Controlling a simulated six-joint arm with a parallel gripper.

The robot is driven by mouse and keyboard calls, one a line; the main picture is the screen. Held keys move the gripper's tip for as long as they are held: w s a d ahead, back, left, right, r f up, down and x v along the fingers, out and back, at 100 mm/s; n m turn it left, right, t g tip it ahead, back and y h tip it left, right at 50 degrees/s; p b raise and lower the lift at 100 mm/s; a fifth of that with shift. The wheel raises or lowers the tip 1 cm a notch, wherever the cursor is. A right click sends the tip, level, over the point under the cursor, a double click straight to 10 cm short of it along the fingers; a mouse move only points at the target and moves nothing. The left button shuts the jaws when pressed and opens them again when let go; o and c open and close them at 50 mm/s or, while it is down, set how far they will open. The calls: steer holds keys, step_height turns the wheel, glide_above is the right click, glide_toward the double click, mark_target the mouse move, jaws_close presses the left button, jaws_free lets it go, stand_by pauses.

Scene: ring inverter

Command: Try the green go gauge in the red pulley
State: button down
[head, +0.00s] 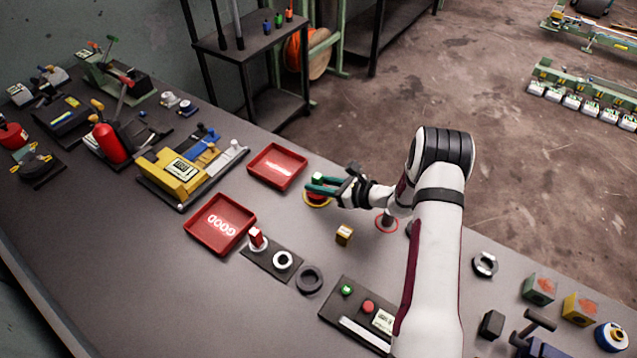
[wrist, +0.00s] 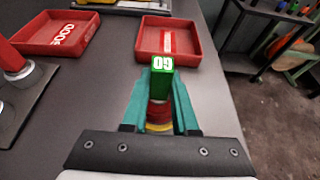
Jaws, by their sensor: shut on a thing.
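My gripper (head: 322,186) is over the bench, beside the front of the far red tray. In the wrist view its teal fingers (wrist: 161,98) are shut on the green go gauge (wrist: 162,75), a block with white "GO" lettering. The gauge's green top also shows in the head view (head: 319,177). Straight below it is the red pulley (wrist: 158,116), with a yellow part (wrist: 159,127) under it. The fingers hide much of the pulley, and the gauge's lower end is hidden, so I cannot tell whether it is inside the bore.
The GOOD tray (head: 190,229) and another red tray (head: 277,148) lie beyond. A small yellow-brown block (head: 344,235) and a dark ring (head: 309,279) sit nearer.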

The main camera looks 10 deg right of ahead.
steer(key=shift+r, duration=3.5)
